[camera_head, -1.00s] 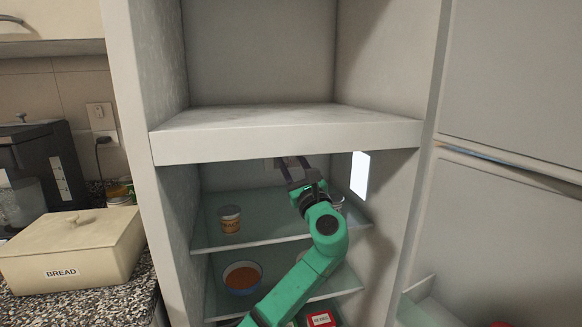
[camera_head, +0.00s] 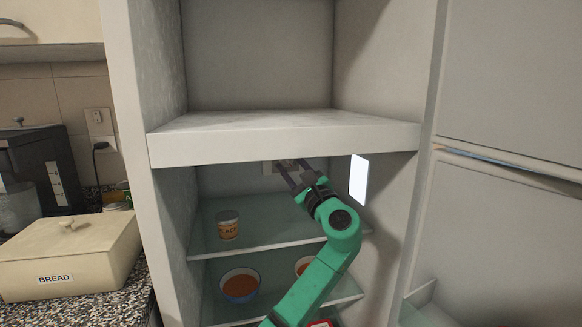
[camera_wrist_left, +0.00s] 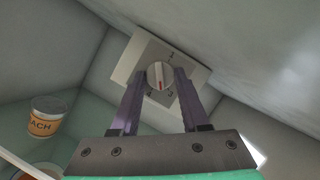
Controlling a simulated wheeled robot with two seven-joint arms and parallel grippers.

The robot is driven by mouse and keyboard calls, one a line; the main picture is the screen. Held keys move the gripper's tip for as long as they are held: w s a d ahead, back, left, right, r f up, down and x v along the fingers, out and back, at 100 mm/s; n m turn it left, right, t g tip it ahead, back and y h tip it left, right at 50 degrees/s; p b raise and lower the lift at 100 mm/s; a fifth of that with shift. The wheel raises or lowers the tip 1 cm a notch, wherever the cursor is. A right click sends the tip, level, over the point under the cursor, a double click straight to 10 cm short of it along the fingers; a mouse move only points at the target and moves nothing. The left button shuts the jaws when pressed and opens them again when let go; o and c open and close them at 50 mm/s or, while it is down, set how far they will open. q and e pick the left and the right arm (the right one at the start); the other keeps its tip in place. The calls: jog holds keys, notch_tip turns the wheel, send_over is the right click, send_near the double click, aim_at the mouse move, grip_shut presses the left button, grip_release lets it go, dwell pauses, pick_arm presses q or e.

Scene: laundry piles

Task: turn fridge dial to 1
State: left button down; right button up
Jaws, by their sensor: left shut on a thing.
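My left gripper (camera_head: 284,165) is shut on the dial, one finger on each side. My right gripper is not in view.
The thick divider (camera_head: 285,140) is close above my left gripper. A lit panel (camera_head: 358,180) is on the right wall. A jar (camera_head: 228,226) stands on the glass shelf to the left; a blue bowl (camera_head: 240,288) is below. The fridge door (camera_head: 500,230) stands open at right.

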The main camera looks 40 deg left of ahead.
pick_arm(q)
jog(key=shift+c, duration=2.1)
grip_release()
